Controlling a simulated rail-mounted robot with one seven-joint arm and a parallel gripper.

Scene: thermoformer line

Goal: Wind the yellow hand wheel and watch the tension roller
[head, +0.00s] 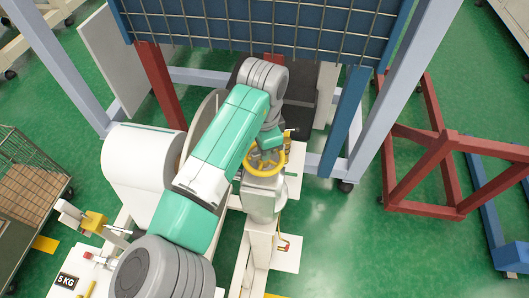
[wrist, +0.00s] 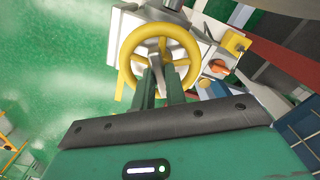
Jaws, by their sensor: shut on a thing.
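The yellow hand wheel (head: 282,166) sits on a pale grey post right of the big white roll in the head view. In the head view my gripper (head: 264,157) is over the wheel, partly hidden by my arm. I cannot clearly pick out the tension roller; my arm covers part of the machine.
A large white roll (head: 141,168) lies left of my arm. A blue mesh panel (head: 265,25) on a grey frame stands behind. A red steel frame (head: 438,153) is at right, a wire cart (head: 28,185) at left. A 5 KG sign (head: 67,281) is lower left. Green floor is open at lower right.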

